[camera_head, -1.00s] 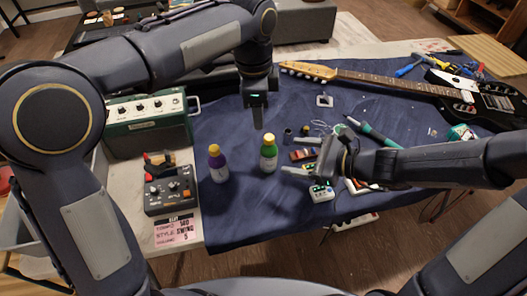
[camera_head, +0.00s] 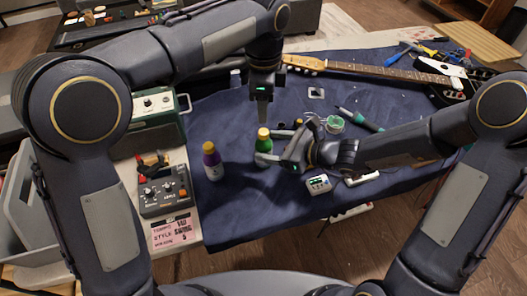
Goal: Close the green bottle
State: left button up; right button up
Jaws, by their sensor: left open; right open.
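The green bottle (camera_head: 263,144) stands upright on the blue cloth near the front middle of the table. Its top is yellowish, and its lower part is partly hidden by my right gripper. My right gripper (camera_head: 270,143) is open, with its fingers reaching in from the right, one on the near side of the bottle and one on the far side. I cannot tell whether they touch it. My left gripper (camera_head: 263,112) is open, pointing down just above the bottle's top. Whether its tips touch the top is unclear.
A purple bottle (camera_head: 212,164) with a yellow top stands left of the green one. A pedal box (camera_head: 164,191) and green amplifier (camera_head: 158,107) are at the left. A small white box (camera_head: 318,184) lies at the front. A guitar (camera_head: 385,72) lies along the back.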

jog(key=shift+x, duration=1.45)
grip_shut()
pick_arm(q)
jog(key=n, duration=2.7)
